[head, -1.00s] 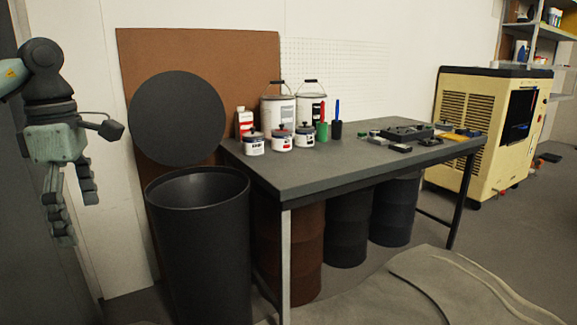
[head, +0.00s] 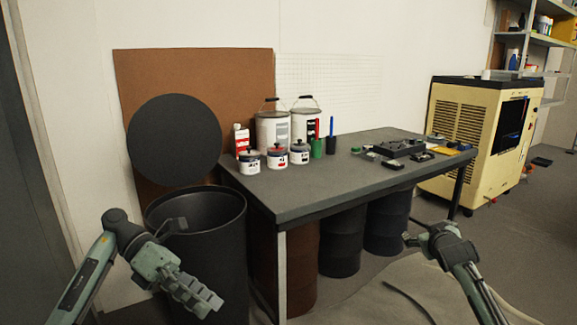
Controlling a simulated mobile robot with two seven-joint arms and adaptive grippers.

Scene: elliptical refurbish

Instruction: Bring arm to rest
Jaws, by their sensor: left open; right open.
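My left gripper (head: 196,296) is at the lower left, in front of the black bin (head: 197,235). Its fingers point down and to the right, and it is open with nothing visible in it. My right gripper (head: 420,237) is at the lower right, in front of the table's right part and above the floor. It is open and looks empty; its fingertips are small and partly hard to make out. Both arms are apart from the table (head: 310,185).
Small paint cans (head: 277,157), larger pails (head: 271,130) and dark tools (head: 398,148) stand on the table. Dark drums (head: 340,240) fill the space below. A cream machine (head: 470,135) stands behind at right. A brown board (head: 150,80) leans on the wall.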

